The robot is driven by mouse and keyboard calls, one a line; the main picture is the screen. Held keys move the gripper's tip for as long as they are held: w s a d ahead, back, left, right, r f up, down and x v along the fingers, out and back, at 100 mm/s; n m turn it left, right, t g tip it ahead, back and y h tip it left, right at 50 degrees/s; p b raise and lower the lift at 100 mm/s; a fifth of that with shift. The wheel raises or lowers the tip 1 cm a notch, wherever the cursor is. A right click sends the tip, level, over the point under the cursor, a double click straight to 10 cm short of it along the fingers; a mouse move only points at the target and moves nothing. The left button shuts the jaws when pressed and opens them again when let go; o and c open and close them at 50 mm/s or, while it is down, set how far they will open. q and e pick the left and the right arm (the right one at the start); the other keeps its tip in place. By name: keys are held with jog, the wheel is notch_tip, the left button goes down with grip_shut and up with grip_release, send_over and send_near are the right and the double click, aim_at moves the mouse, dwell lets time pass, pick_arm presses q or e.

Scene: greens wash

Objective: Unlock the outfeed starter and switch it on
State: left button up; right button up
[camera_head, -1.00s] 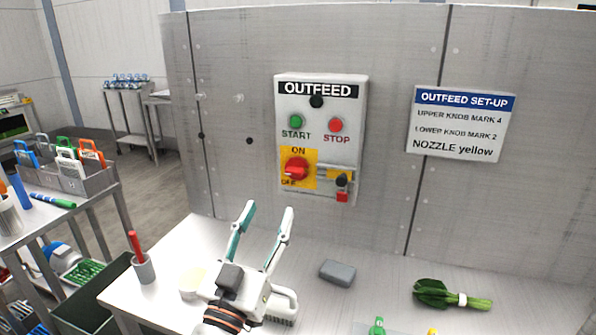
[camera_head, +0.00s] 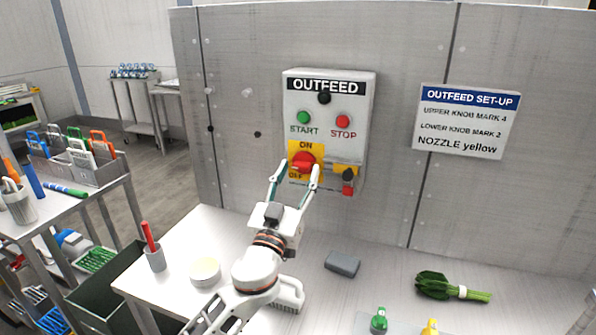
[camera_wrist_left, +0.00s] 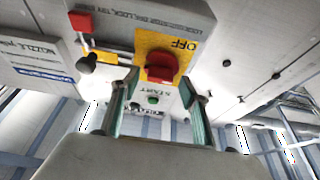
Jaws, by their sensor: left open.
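The outfeed starter is a grey box (camera_head: 365,105) on the wall with a green START button (camera_head: 303,117), a red STOP button (camera_head: 343,121) and a red rotary switch (camera_head: 304,161) on a yellow ON/OFF plate. Right of the switch is a small rail with a black knob (camera_head: 348,174) and a red block (camera_head: 347,189). My left gripper (camera_head: 296,177) is open and empty just below the switch. In the left wrist view, upside down, the red switch (camera_wrist_left: 161,68) shows between the fingertips, with no grip visible. Whether the rail's bolt engages the switch is unclear. My right gripper is out of view.
A set-up sign (camera_head: 465,120) hangs right of the starter. The bench below holds a grey block (camera_head: 342,263), leafy greens (camera_head: 450,287) and a cup with a red marker (camera_head: 155,259).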

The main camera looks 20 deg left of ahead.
pick_arm(q)
jog(key=shift+w, duration=0.25)
jog(key=shift+r, duration=0.1)
jog(key=c, duration=1.1)
